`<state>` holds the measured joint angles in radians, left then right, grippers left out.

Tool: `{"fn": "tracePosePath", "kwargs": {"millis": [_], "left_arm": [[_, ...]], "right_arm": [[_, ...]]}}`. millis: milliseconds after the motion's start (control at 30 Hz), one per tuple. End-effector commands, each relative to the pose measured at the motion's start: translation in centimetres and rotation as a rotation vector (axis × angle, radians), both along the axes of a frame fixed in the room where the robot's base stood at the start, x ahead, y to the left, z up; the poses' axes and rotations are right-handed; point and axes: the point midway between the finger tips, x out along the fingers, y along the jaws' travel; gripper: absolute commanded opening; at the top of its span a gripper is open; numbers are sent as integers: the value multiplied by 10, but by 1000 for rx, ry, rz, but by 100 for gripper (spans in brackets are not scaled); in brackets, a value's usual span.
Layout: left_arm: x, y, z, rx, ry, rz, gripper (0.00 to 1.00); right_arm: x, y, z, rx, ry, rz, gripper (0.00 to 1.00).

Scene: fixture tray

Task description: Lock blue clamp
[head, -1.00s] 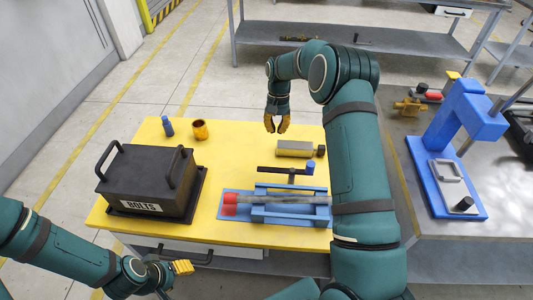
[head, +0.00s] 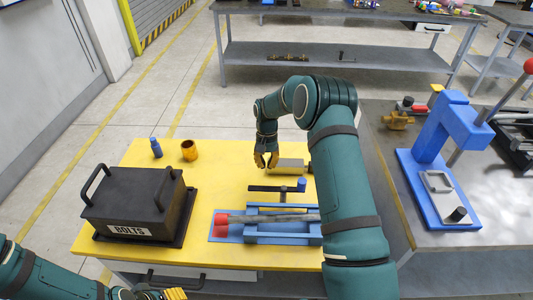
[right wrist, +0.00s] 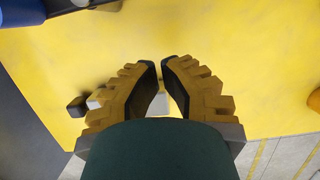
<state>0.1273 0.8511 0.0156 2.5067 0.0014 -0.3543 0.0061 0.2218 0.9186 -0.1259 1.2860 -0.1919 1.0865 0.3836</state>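The blue clamp (head: 262,237) lies on the yellow table, with red ends at its left and long grey bars along it. A dark bar handle (head: 270,188) with a blue end stands behind it; the right arm hides the clamp's right end. My right gripper (head: 266,160) is above the table behind the clamp, beside a grey block (head: 288,165). In the right wrist view its fingers (right wrist: 162,65) are a little apart with nothing seen held; a blue part (right wrist: 60,8) shows at top left. My left gripper (head: 168,295) is cut off at the bottom edge.
A black box marked BOLTS (head: 135,205) stands left of the clamp. A blue bottle (head: 156,148) and golden cup (head: 190,150) stand at the back left. A blue press (head: 432,190) stands on the grey table at right. Yellow table between cup and gripper is clear.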

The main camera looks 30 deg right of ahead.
Motion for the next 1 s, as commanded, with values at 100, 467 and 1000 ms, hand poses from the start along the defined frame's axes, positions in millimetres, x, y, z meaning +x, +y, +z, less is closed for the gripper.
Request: {"fn": "tracePosePath", "kwargs": {"millis": [100, 467, 1000], "left_arm": [[-1, 0, -4, 0, 2, -2, 53], [-1, 0, -4, 0, 3, -2, 53], [-1, 0, -4, 0, 3, -2, 53]], "right_arm": [[-6, 3, -25, 1, 4, 0, 0], [-35, 22, -21, 0, -1, 2, 0], [-39, 24, -21, 1, -1, 5, 0]]}}
